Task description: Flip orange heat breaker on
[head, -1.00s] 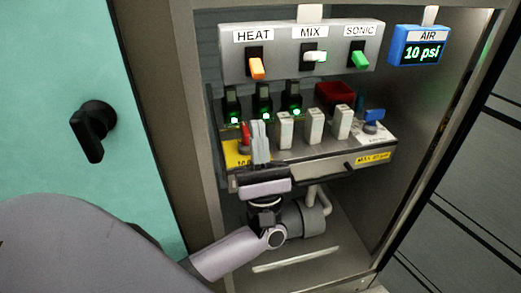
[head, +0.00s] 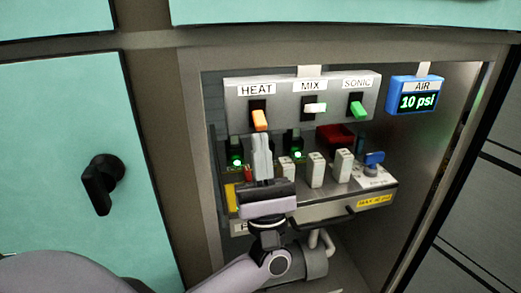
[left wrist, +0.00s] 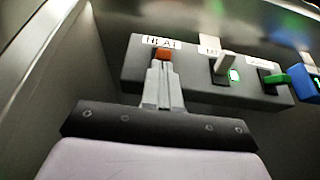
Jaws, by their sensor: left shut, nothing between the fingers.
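The orange heat breaker (head: 260,120) sits under the HEAT label on the grey switch panel (head: 283,89). Its lever points downward in the head view. My left gripper (head: 262,138) is shut and empty, with its fingertips just below the orange lever. In the left wrist view the shut fingers (left wrist: 158,66) reach up to the orange breaker (left wrist: 163,54) and cover its lower part. I cannot tell whether they touch. My right gripper is not in view.
The MIX switch (head: 315,107) and green SONIC switch (head: 357,108) are to the right. Below are white modules (head: 316,170), a blue valve (head: 374,158) and a red box (head: 335,136). The blue AIR display (head: 417,97) reads 10 psi. A cabinet wall (left wrist: 52,48) stands close left.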

